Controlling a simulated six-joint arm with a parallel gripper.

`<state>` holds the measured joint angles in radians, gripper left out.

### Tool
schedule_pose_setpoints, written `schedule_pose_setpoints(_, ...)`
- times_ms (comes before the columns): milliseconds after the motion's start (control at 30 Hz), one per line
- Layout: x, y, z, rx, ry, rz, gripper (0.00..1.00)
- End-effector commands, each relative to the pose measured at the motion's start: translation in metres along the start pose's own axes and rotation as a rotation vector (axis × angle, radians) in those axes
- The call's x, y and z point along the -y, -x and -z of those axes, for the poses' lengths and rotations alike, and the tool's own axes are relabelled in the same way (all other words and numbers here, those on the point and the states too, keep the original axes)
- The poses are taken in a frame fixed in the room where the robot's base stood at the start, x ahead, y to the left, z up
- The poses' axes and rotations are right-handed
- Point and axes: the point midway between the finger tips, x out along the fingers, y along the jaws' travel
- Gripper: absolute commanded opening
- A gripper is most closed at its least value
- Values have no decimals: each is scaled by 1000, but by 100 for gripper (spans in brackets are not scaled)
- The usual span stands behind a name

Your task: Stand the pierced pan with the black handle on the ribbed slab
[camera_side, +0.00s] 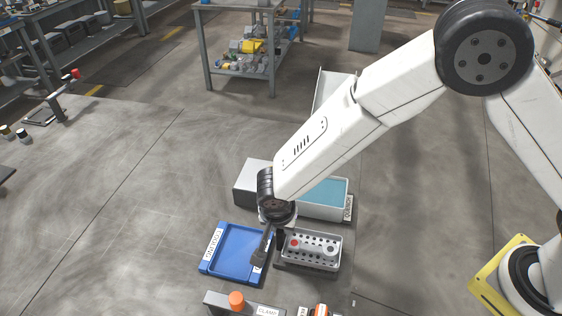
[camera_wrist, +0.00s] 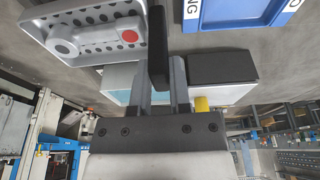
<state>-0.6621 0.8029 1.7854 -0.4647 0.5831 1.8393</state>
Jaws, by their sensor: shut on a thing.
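The pierced pan (camera_side: 336,261) is a grey tray with rows of holes; it also shows at the upper left of the wrist view (camera_wrist: 90,48). A grey casting (camera_side: 314,248) with a red spot lies in it. My gripper (camera_side: 268,238) is at the pan's left side. In the wrist view its fingers (camera_wrist: 160,82) are shut on the black handle (camera_wrist: 157,45). A dark slab (camera_side: 284,267) shows under the pan's near left edge, mostly hidden; its ribs cannot be made out. The pan looks level, but I cannot tell whether it touches the slab.
A blue cooling tray (camera_side: 213,267) lies just left of the pan. A quench tank (camera_side: 328,212) with blue liquid stands behind it, beside a grey box (camera_side: 247,184). An orange knob (camera_side: 236,300) and a clamp label are at the front.

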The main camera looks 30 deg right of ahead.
Motion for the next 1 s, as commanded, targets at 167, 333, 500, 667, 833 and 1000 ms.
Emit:
schedule_pose_setpoints(167,1,-11,-3,0,0,2,0)
schedule_pose_setpoints(333,1,-12,-3,0,0,3,0)
schedule_pose_setpoints(500,1,-13,-3,0,0,2,0)
schedule_pose_setpoints(667,0,-15,-4,0,0,1,39)
schedule_pose_setpoints(833,0,-15,-4,0,0,1,58)
schedule_pose_setpoints(1000,0,-15,-4,0,0,1,58)
